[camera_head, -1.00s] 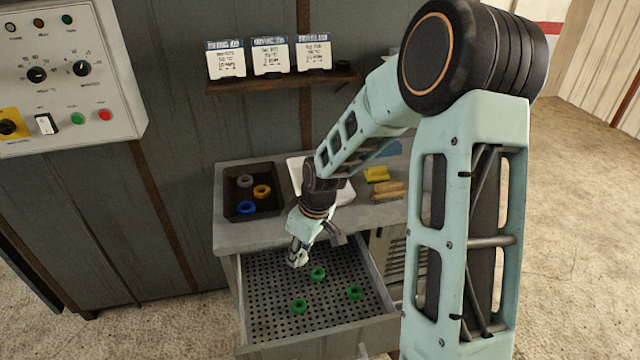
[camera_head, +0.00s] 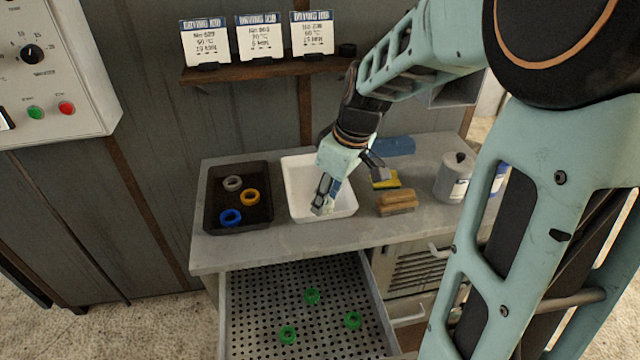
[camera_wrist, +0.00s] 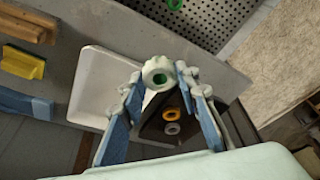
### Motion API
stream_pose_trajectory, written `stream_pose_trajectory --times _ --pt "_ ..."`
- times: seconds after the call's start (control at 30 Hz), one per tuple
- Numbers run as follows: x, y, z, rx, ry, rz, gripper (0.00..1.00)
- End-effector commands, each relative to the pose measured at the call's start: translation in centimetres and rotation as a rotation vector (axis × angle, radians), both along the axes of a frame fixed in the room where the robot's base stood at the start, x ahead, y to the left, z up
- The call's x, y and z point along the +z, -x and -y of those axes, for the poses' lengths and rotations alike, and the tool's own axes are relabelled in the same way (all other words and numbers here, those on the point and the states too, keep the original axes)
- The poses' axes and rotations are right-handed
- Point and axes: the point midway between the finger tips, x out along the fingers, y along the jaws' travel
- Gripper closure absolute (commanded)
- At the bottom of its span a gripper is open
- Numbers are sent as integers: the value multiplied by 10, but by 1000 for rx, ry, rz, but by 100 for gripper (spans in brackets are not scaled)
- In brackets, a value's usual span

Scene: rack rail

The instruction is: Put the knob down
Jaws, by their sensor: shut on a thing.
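My gripper (camera_head: 323,200) is shut on a pale, lobed knob (camera_wrist: 157,73) with a green centre, held between the fingertips in the wrist view. In the head view the gripper points down over the front part of the white tray (camera_head: 294,185), and the knob is hard to make out at its tips. The white tray also shows in the wrist view (camera_wrist: 88,85), to the left of the fingers. I cannot tell how high the knob is above the tray floor.
A dark tray (camera_head: 212,215) with grey, orange and blue rings stands to the left. A yellow sponge (camera_head: 385,180), a wooden brush (camera_head: 397,201) and a canister (camera_head: 455,177) stand to the right. The open perforated drawer (camera_head: 255,325) below holds several green rings.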

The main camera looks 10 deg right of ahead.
Motion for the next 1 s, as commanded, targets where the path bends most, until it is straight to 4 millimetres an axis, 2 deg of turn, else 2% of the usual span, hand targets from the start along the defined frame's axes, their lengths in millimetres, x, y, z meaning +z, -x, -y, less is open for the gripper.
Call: stream_pose_trajectory --times 0.13,0.27,0.67,1.0 --pt "1 -2 0 2 -2 0 95" --pt "-6 -17 2 5 -5 -2 95" --pt "-35 -85 11 3 -4 -1 95" --pt "-81 -124 17 3 -2 -1 95"
